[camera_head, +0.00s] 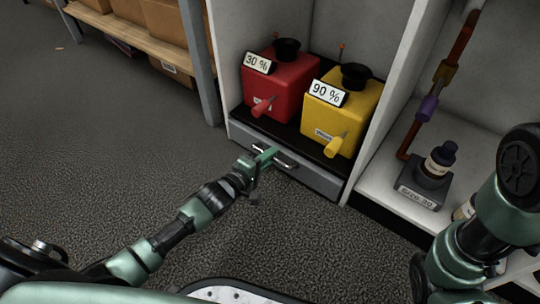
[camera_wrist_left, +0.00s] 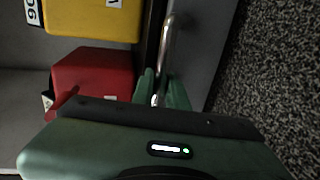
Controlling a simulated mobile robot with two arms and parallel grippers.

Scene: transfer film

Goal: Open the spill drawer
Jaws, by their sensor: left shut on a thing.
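The spill drawer (camera_head: 312,176) is a grey front low in the shelf unit, below the red and yellow containers. It looks closed or nearly so; I cannot tell exactly. Its metal bar handle (camera_head: 285,163) runs across the front and also shows in the left wrist view (camera_wrist_left: 168,38). My left gripper (camera_head: 268,156) reaches in from the left and is shut on the handle, its green fingers (camera_wrist_left: 160,92) on either side of the bar. My right arm shows at the right edge, but its gripper fingers are not visible.
A red container (camera_head: 283,88) marked 30 % and a yellow container (camera_head: 345,112) marked 90 % stand above the drawer, spouts facing forward. A bottle on a stand (camera_head: 425,183) is in the right bay. Wooden shelving with boxes (camera_head: 160,45) stands left. The floor before the drawer is clear.

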